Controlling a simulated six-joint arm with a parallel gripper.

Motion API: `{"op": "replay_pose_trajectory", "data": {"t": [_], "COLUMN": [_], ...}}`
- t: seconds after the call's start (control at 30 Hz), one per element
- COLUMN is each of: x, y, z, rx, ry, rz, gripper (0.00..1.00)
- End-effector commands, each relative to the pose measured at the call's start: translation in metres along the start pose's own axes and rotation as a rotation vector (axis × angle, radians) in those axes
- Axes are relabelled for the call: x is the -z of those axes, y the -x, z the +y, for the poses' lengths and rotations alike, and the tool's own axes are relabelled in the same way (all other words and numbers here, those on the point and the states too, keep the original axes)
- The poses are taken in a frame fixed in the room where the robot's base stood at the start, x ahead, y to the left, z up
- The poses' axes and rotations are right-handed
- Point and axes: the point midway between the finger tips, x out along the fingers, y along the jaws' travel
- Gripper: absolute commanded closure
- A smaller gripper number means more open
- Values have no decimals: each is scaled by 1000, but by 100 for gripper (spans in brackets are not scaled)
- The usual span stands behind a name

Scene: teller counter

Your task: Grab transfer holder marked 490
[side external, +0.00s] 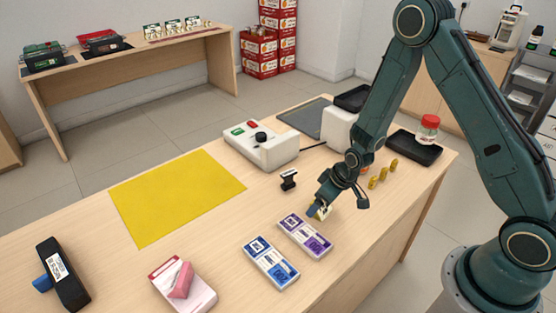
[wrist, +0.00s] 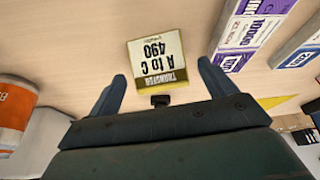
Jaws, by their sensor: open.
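The transfer holder (wrist: 157,58) is a small card with an olive-yellow border, reading "TRANSFER A to C 490" upside down in the wrist view. A small black piece shows at its lower edge. My gripper (wrist: 162,74) is open, its two fingers on either side of the card's lower part, with a gap on each side. In the side external view, my gripper (side external: 321,206) is low over the counter behind the purple pack, and the holder is mostly hidden by it.
A purple note pack (side external: 306,235) and a blue pack (side external: 271,262) lie close by. A small black stand (side external: 288,180) is left of my gripper; several brass pieces (side external: 383,175) stand to the right. A yellow mat (side external: 177,195) lies empty at left.

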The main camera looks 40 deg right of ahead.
Motion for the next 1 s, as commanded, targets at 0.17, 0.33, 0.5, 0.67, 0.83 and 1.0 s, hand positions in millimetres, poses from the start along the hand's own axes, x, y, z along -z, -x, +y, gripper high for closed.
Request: {"op": "replay_pose_trajectory", "data": {"t": [0.17,0.33,0.5,0.67,0.83,1.0], "x": [0,0,0,0,0,0], "y": [-14,-17,-17,-17,-17,-17], "z": [0,0,0,0,0,0], "rx": [0,0,0,0,0,0], "ry": [0,0,0,0,-1,-1], "rz": [-1,0,0,0,0,0], "gripper": [16,16,16,16,24,58]}}
